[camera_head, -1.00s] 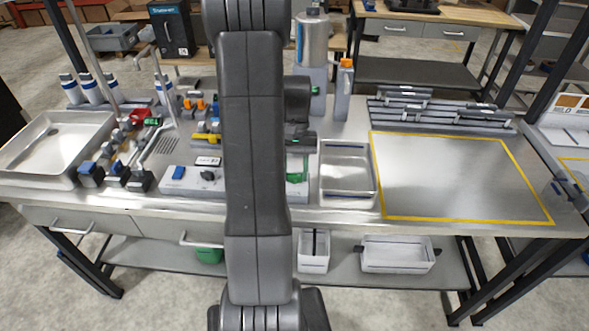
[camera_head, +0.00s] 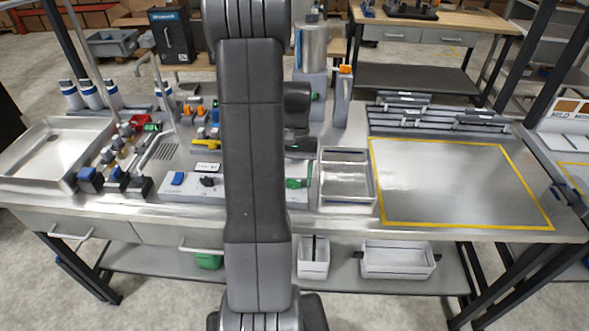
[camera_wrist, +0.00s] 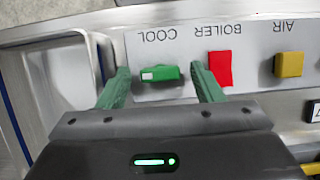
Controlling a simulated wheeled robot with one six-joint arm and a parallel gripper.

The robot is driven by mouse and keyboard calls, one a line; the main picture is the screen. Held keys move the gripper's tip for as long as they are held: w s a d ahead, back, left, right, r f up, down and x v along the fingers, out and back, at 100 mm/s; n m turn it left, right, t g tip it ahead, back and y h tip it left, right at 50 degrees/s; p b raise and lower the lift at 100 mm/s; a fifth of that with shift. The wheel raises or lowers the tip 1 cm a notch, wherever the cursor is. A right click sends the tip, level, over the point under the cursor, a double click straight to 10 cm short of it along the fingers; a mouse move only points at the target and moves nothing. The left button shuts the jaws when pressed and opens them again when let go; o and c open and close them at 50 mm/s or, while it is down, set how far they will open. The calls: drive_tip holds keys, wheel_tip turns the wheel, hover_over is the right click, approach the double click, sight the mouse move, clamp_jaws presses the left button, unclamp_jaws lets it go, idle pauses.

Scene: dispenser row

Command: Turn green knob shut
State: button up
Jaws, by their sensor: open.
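The green knob (camera_wrist: 160,73) is on a light panel under the upside-down label COOL in the wrist view. Its bar lies nearly level in the picture, with a small white mark at its left end. My gripper (camera_wrist: 160,88) is open, with one green finger on each side of the knob. A small gap shows at the left finger; the right finger is close to the knob, and I cannot tell whether it touches. In the head view my arm covers much of the panel, and green shows below my wrist, where knob and fingers are hard to separate.
A red knob (camera_wrist: 220,68) marked BOILER sits just right of my right finger, and a yellow knob (camera_wrist: 289,64) marked AIR is further right. A metal tray (camera_head: 347,183) stands beside the panel. The yellow-outlined area (camera_head: 455,180) of the bench is clear.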

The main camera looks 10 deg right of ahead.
drive_tip(key=b+v, duration=0.1)
drive_tip(key=v, duration=1.2)
drive_tip(key=shift+r, duration=0.4)
drive_tip(key=shift+f, duration=0.1)
drive_tip(key=p+x, duration=0.1)
drive_tip(key=x, duration=1.2)
drive_tip(key=shift+f, duration=0.35)
drive_tip(key=shift+r, duration=0.1)
